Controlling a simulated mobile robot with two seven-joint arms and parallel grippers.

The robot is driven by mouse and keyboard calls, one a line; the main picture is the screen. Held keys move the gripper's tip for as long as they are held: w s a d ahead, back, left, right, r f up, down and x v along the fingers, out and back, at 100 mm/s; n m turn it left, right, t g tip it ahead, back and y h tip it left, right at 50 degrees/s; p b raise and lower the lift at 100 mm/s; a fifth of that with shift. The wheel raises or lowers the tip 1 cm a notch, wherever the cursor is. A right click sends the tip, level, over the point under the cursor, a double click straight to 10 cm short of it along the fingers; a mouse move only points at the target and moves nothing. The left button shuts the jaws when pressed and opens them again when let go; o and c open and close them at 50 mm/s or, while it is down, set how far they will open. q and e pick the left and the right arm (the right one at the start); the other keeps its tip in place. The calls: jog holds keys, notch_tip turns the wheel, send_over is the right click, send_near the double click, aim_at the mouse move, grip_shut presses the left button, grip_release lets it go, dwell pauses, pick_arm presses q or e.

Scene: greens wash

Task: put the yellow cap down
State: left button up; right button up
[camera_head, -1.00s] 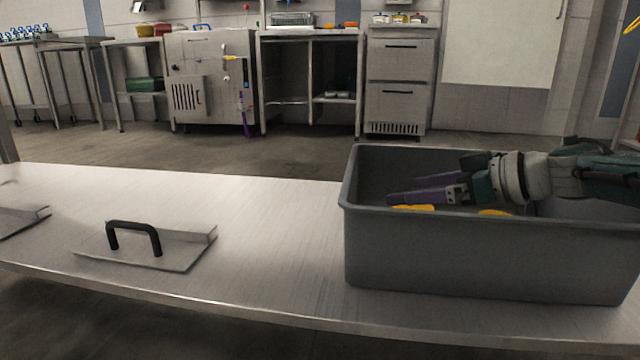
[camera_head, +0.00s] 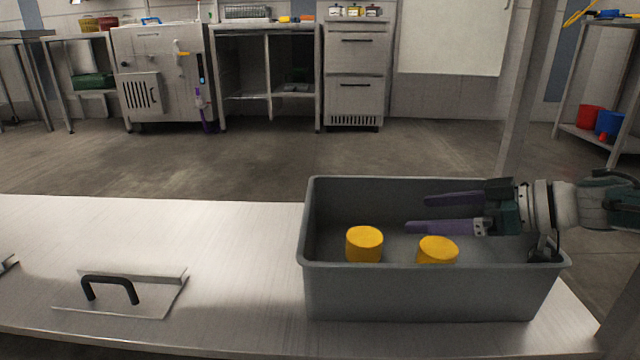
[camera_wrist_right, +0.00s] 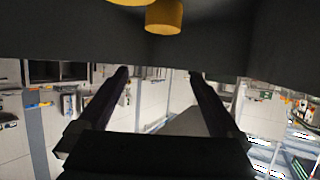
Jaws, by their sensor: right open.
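Two yellow caps stand inside the grey bin (camera_head: 430,295): a left cap (camera_head: 364,245) and a right cap (camera_head: 437,250). Both are apart from my fingers, and the bin's front wall hides the lower part of the right one. My right gripper (camera_head: 415,213) reaches in from the right over the bin. Its purple fingers are spread and empty, above and behind the caps. In the right wrist view the fingers (camera_wrist_right: 160,85) are apart with nothing between them, and a yellow cap (camera_wrist_right: 164,17) shows at the top.
The bin stands on the right part of a steel table (camera_head: 230,270). A metal lid with a black handle (camera_head: 110,288) lies at the left. The table between lid and bin is clear. A post (camera_head: 522,95) rises behind the bin.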

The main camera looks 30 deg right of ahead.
jog(key=w+a+r+m+t+h, duration=0.25)
jog(key=a+r+t+h, duration=0.55)
jog(key=r, duration=0.6)
jog(key=s+a+f+m+g+h, duration=0.1)
jog(key=s+a+f+m+g, duration=0.3)
jog(key=s+f+g, duration=0.8)
jog(key=s+a+f+n+g+y, duration=0.1)
jog(key=s+a+f+g, duration=0.1)
jog(key=s+a, duration=0.2)
jog(key=s+a+f+n+g+y, duration=0.2)
jog(key=s+a, duration=0.2)
jog(key=s, duration=0.7)
jog(key=shift+a+g, duration=0.3)
jog(key=shift+a, duration=0.1)
jog(key=shift+s, duration=0.1)
notch_tip(320, 180, up, 98)
jog(key=p, duration=9.8)
jog(key=shift+r, duration=0.2)
